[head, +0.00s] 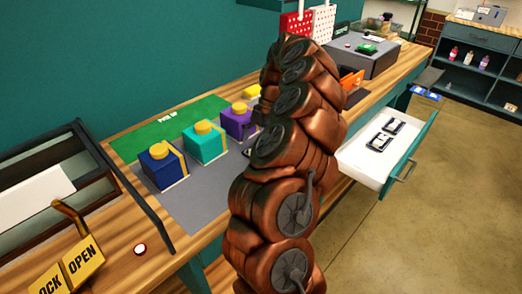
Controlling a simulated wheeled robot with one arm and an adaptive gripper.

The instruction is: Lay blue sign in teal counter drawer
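The teal counter drawer (411,148) is pulled out at the right of the counter, its white inside facing up. Two small black-and-white items (380,142) lie in it, with bare white floor around them. A small flat blue piece with white marks (425,93), possibly the blue sign, shows beyond the drawer and appears to lie on the floor. It is too small to read. My copper-coloured arm rises through the middle of the view and hides part of the counter and the drawer's left side. My gripper does not show.
Navy (163,167), teal (205,143) and purple (238,122) boxes with yellow tops stand on a grey mat. An OPEN sign block (83,263) is at lower left. A grey case (362,58) stands at the counter's far end. Floor right of the drawer is clear.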

